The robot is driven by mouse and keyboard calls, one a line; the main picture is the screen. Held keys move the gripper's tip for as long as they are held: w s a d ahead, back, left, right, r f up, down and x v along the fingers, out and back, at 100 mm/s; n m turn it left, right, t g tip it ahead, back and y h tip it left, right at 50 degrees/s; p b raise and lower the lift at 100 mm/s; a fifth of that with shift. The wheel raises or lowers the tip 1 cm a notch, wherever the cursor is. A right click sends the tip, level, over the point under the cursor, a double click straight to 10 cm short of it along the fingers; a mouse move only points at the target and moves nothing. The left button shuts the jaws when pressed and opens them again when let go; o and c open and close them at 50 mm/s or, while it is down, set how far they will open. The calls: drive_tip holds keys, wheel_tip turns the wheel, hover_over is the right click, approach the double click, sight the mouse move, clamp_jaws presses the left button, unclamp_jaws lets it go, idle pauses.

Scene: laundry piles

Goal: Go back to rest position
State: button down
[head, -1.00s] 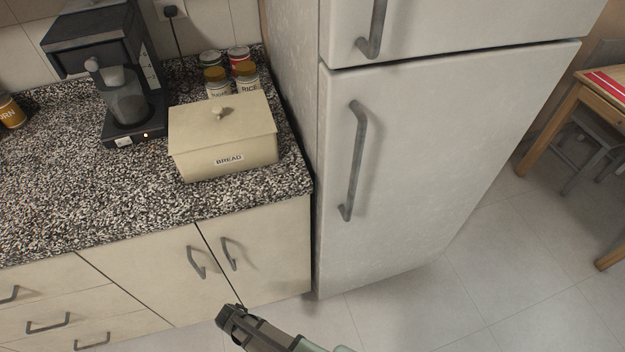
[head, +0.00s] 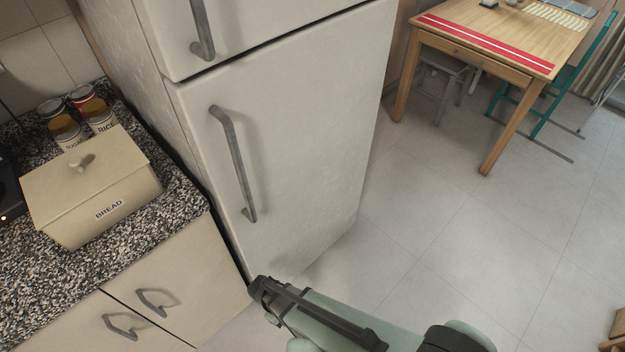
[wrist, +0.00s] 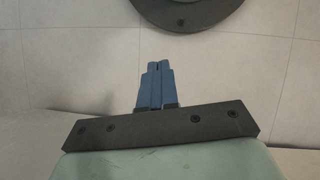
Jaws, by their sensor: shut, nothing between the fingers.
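My gripper (wrist: 155,68) shows in the wrist view with its two blue fingers pressed together and nothing between them. It points over the pale tiled floor, with a dark round edge at the top of that view that I take for my own base. In the head view my arm reaches in from the bottom, folded low in front of the fridge (head: 300,140). The fingers are hidden in the head view.
The counter (head: 150,235) with a bread box (head: 90,190) and several cans (head: 75,115) is at left. A wooden table (head: 480,50) and a teal chair (head: 575,80) stand at the back right. The tiled floor (head: 440,230) between is clear.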

drive_tip(key=s+d+r+m+g+y, duration=0.2)
drive_tip(key=d+m, duration=0.3)
drive_tip(key=d, duration=0.7)
drive_tip(key=s+d+r+m+g+y, duration=0.1)
drive_tip(key=d+m, duration=0.5)
drive_tip(key=d, duration=0.6)
drive_tip(key=shift+s+d+r+m+g+y, duration=0.25)
drive_tip(key=shift+s+r+g+y, duration=0.2)
drive_tip(key=shift+y, duration=0.55)
